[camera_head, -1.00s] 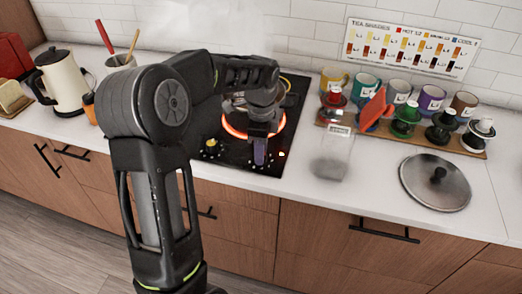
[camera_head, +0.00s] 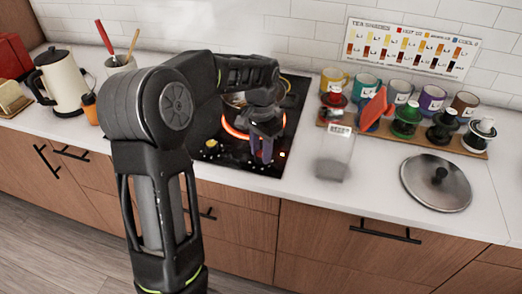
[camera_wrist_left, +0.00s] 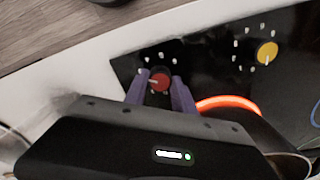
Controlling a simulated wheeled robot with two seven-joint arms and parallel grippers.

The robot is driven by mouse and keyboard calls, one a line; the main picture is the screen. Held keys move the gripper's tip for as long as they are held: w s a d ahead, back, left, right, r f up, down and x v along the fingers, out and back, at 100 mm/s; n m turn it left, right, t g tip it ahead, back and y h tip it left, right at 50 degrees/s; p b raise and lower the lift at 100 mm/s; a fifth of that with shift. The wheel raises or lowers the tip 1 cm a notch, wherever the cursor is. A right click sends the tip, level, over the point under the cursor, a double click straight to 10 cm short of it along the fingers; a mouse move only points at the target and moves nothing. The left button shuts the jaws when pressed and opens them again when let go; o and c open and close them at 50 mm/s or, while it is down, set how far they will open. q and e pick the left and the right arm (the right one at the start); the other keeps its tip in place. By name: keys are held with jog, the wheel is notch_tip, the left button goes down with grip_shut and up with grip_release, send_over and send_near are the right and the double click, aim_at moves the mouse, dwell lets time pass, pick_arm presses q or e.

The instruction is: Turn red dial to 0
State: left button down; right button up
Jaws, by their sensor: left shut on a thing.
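The red dial (camera_wrist_left: 159,82) sits on the black cooktop panel, ringed by small white marks, in the left wrist view. A pale pointer line shows on its face. My left gripper (camera_wrist_left: 160,90) has its two purple fingers on either side of the red dial and is shut on it. In the head view my left gripper (camera_head: 262,150) is at the front of the cooktop (camera_head: 211,165), and it hides the red dial there. A yellow dial (camera_wrist_left: 267,52) is on the same panel; it also shows in the head view (camera_head: 212,143). My right gripper is not in view.
An orange glowing burner ring (camera_head: 232,131) is just behind my left gripper, with a pot partly hidden on it. A kettle (camera_head: 62,85) is at the left.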

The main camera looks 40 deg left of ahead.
aim_at(261, 153)
pick_arm(q)
jog(key=n, duration=0.6)
jog(key=shift+n, duration=0.3)
jog(key=n, duration=0.6)
jog(key=n+p, duration=0.1)
jog(key=n, duration=0.4)
jog(key=shift+r+n, duration=0.1)
jog(key=shift+n, duration=0.2)
jog(key=n+p, duration=0.1)
jog(key=n, duration=0.4)
jog(key=shift+n+p, duration=0.3)
jog(key=shift+n, duration=0.1)
jog(key=c, duration=1)
grip_release()
jog(key=shift+c, duration=0.2)
jog(key=shift+r+b, duration=0.45)
jog(key=shift+r, duration=3.35)
